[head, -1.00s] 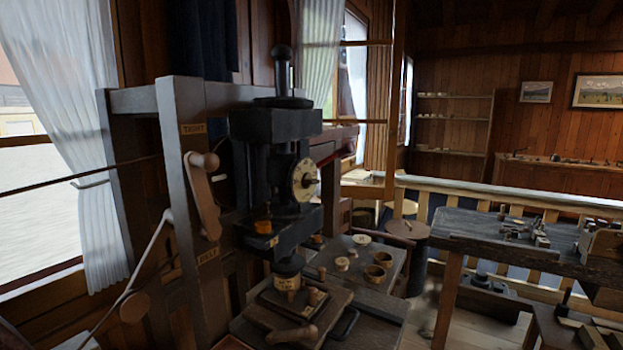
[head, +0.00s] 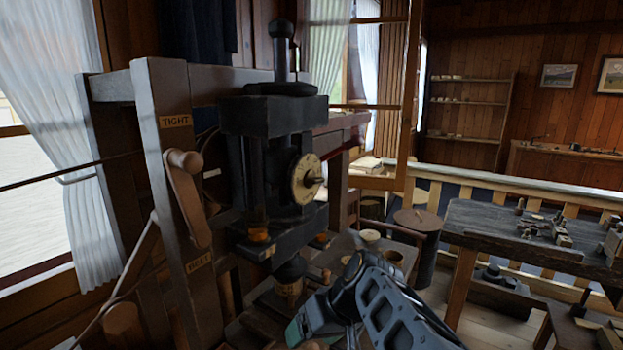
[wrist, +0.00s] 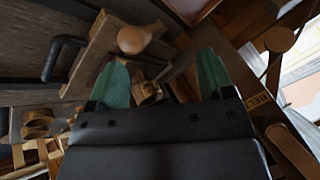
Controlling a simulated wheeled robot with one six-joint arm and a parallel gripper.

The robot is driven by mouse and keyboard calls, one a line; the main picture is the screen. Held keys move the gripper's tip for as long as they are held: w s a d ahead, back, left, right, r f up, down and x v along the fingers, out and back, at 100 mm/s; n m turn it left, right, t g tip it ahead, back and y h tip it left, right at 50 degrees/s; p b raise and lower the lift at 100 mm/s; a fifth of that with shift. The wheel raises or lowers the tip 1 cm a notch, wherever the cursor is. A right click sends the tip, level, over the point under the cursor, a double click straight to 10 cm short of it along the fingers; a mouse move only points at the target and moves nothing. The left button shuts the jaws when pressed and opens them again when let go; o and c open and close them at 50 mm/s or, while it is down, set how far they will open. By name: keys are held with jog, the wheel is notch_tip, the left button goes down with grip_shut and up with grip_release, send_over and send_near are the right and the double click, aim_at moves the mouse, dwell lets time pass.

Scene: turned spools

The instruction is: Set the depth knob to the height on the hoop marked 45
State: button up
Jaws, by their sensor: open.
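The dark press stands left of centre in the head view. Its pale round dial (head: 304,180) faces right, with a brass knob (head: 314,179) at its middle; I take this as the depth knob. The dial's marks are too small to read.
A wooden crank (head: 188,198) is on the post, between the labels TIGHT (head: 175,121) and BELT (head: 199,262). A round wooden knob (wrist: 134,40) shows in the wrist view. A workbench (head: 500,235) stands to the right.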

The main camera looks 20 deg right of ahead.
jog(key=w+d+r+n+t+y+p, duration=0.1)
jog(key=w+d+r+t+y, duration=0.2)
jog(key=r, duration=0.4)
jog(key=w+d+r+n+t+y, duration=0.1)
jog(key=w+d+r+t, duration=0.15)
jog(key=d+r, duration=0.35)
jog(key=n+t+y+p, duration=0.1)
jog(key=n+t+p, duration=0.15)
jog(key=t, duration=0.25)
send_near(320, 183)
jog(key=p+x, duration=0.3)
jog(key=x, duration=0.5)
jog(key=shift+w, duration=0.1)
jog(key=shift+x, duration=0.9)
jog(key=shift+f, duration=0.1)
jog(key=c, duration=0.9)
